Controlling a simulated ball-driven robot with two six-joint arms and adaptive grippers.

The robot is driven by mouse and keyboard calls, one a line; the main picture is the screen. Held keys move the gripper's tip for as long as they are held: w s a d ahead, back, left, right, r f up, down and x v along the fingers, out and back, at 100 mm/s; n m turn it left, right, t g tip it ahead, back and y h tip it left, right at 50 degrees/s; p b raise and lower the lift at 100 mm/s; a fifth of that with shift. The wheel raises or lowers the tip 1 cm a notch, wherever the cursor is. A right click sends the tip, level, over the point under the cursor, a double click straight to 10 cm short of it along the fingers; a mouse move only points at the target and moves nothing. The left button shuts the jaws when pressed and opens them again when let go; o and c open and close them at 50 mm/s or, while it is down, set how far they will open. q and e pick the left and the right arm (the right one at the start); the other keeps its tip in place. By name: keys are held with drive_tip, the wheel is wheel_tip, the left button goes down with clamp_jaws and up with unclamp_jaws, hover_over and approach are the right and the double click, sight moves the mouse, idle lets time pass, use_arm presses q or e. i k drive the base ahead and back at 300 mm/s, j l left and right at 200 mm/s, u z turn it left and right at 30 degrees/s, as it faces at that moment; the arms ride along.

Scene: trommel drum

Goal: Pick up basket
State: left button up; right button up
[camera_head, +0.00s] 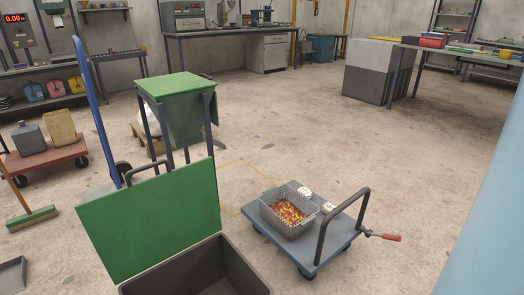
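The basket (290,224) is a grey mesh container filled with small red and yellow pieces. It sits upright on a blue-grey flat cart (322,250), right of the picture's middle and towards the front. Two small white items lie on the cart beside the basket's right side. Neither of my grippers shows in the head view, so nothing is seen holding the basket.
An open dark bin (195,272) with a raised green lid (155,220) stands left of the cart. A green hopper (182,105) on legs is behind it. The cart's dark handle (340,215) rises at its right. Floor to the right is clear.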

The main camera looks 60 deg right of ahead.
sight(289, 212)
drive_tip(key=k+j+z, duration=0.1)
drive_tip(key=k+z, duration=0.35)
drive_tip(key=z, duration=0.25)
drive_tip(key=i+z, duration=0.15)
drive_tip(key=z, duration=0.25)
drive_tip(key=i+j+z, duration=0.1)
drive_tip(key=z, duration=0.35)
drive_tip(key=i+j+z, duration=0.2)
drive_tip(key=z, duration=0.2)
drive_tip(key=k+l+u, duration=0.25)
drive_tip(key=u, duration=0.25)
drive_tip(key=k+u, duration=0.25)
drive_tip(key=u, duration=0.15)
drive_tip(key=i+l, duration=0.1)
drive_tip(key=l, duration=0.45)
drive_tip(key=i+l, duration=0.1)
drive_tip(key=l, duration=0.4)
drive_tip(key=i+l, duration=0.15)
drive_tip(key=l, duration=0.4)
drive_tip(key=i+l, duration=0.1)
drive_tip(key=l, duration=0.4)
drive_tip(key=i+l, duration=0.1)
drive_tip(key=l, duration=0.45)
drive_tip(key=i+l, duration=0.1)
drive_tip(key=l, duration=0.45)
